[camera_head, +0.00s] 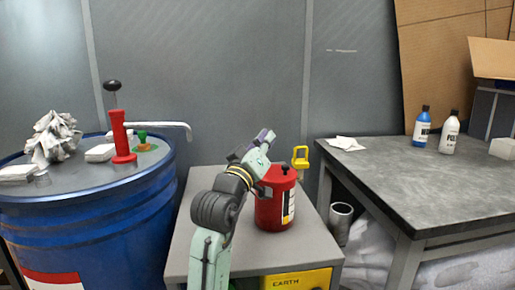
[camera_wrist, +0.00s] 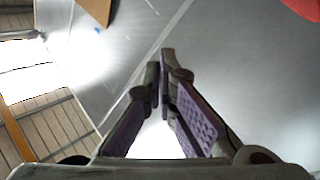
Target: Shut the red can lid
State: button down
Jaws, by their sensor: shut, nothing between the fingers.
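The red can (camera_head: 270,213) stands upright on a grey cabinet, with a white and black label on its right side. A small black knob (camera_head: 285,170) shows at its top. A yellow loop-shaped part (camera_head: 300,158) stands up at the can's right rear; I cannot tell whether it joins the lid. My arm partly covers the can's left and top, so the lid's position is unclear. My gripper (camera_head: 268,135) is shut and empty, above the can in the picture. In the wrist view my gripper's fingertips (camera_wrist: 163,58) meet, and a red patch (camera_wrist: 303,8) shows at the upper right corner.
The grey cabinet (camera_head: 184,247) has a yellow front panel. A blue drum (camera_head: 90,230) with a red-handled tool (camera_head: 120,138) and crumpled cloth stands at left. A grey workbench (camera_head: 400,185) with two bottles stands at right. A grey wall (camera_head: 220,80) is behind.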

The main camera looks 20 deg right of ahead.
aim_at(283, 180)
jog(key=s+f+m+b, duration=0.1)
jog(key=m, duration=0.1)
jog(key=s+d+f+m+g+h+b, duration=0.1)
jog(key=m+b, duration=0.1)
jog(key=shift+f, duration=0.15)
jog(key=m+b, duration=0.1)
jog(key=s+f+m+g+h+b, duration=0.1)
jog(key=d+m+b, duration=0.1)
jog(key=m, duration=0.1)
jog(key=shift+s+f+g+h, duration=0.3)
jog(key=shift+f+g, duration=0.05)
jog(key=shift+g, duration=0.05)
jog(key=shift+s+d+f+b, duration=0.2)
jog(key=shift+s+f+b, duration=0.3)
jog(key=shift+b, duration=0.35)
jog(key=shift+w, duration=0.1)
